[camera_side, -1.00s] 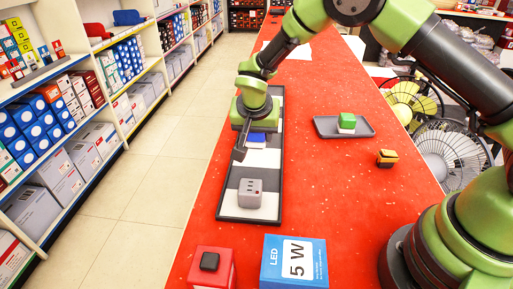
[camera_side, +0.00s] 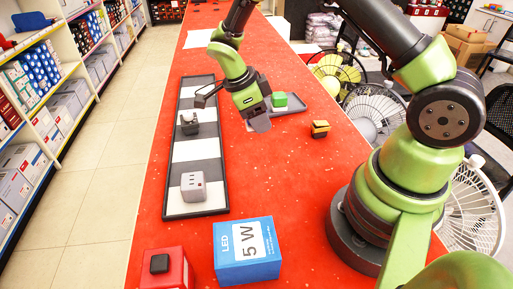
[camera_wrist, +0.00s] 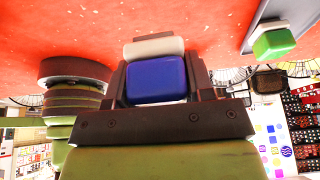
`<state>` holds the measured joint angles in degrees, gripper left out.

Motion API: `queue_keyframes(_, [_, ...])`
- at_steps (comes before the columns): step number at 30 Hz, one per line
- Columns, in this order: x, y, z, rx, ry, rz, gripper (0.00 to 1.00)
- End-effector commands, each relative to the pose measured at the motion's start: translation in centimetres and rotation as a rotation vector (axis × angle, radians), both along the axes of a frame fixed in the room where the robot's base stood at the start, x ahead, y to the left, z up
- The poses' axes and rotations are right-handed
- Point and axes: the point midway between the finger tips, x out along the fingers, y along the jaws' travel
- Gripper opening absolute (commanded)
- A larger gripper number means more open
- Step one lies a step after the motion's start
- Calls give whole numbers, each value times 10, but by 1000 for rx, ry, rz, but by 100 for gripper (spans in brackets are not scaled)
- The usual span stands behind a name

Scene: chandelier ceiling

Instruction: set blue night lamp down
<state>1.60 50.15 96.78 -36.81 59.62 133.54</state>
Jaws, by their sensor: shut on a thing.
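The blue night lamp (camera_wrist: 157,82), a blue block with a pale rounded end (camera_wrist: 153,47), is between the fingers of my gripper (camera_wrist: 158,85) in the wrist view. My gripper (camera_side: 259,119) is shut on it. In the side view my gripper is over the red counter, just right of the long striped tray (camera_side: 202,209), and hides the lamp. I cannot tell whether the lamp touches the counter.
A grey cube (camera_side: 193,187) and a dark block (camera_side: 189,124) stand on the striped tray. A green block (camera_side: 280,100) is on a small grey tray (camera_side: 297,107). An orange-black block (camera_side: 320,129), an LED box (camera_side: 247,252) and a red box (camera_side: 165,270) stand on the counter.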

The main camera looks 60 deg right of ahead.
Motion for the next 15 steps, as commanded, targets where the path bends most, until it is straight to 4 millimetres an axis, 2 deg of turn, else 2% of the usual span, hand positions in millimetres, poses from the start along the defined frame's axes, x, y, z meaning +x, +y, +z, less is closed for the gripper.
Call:
queue_keyframes(3, [-1, 0, -23, 0, 6, 3, 25])
queue_keyframes(8, [0, 0, -39, 1, 1, 5, 25])
queue_keyframes(15, [0, 0, -74, 0, 3, 7, 25])
